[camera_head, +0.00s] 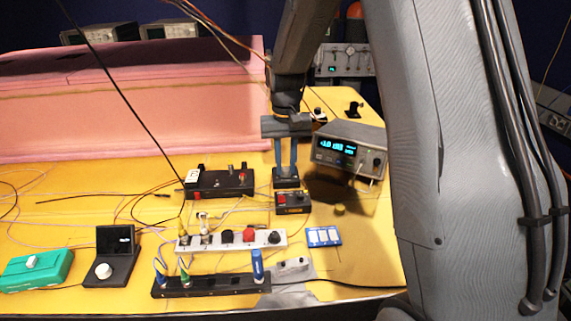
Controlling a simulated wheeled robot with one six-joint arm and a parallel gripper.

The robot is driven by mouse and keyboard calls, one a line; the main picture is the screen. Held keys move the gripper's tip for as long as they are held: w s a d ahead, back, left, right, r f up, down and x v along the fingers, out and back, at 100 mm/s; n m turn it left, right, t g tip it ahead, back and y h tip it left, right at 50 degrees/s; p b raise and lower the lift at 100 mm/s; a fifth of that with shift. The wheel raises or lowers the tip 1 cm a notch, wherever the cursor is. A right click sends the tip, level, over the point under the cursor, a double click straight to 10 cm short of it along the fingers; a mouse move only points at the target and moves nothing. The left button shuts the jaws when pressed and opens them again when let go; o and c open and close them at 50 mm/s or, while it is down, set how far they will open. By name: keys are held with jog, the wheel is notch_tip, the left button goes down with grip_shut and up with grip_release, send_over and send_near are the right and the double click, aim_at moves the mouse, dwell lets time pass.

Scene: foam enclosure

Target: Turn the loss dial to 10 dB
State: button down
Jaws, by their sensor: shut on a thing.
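My gripper (286,168) points down at the table's middle right. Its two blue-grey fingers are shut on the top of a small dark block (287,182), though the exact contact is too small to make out. The block stands just behind a small dark box with red and yellow parts (292,201). No loss scale or dB marking is readable, so I cannot tell which control is the loss dial. Pale round knobs show on a teal box (33,262) and on a black unit with a small screen (103,270), both at the front left, far from my gripper.
A bench instrument with a lit blue display (348,148) stands close right of my gripper. A black box (219,183) lies to its left. A white strip with several knobs (231,240) and a black strip (208,286) lie in front. Loose cables cross the yellow table.

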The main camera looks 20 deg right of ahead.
aim_at(285, 169)
jog(key=c, duration=1.5)
grip_release()
jog(key=shift+c, duration=0.2)
jog(key=shift+r, duration=0.15)
notch_tip(285, 169, up, 8)
jog(key=shift+f+b, duration=0.2)
jog(key=shift+b, duration=0.75)
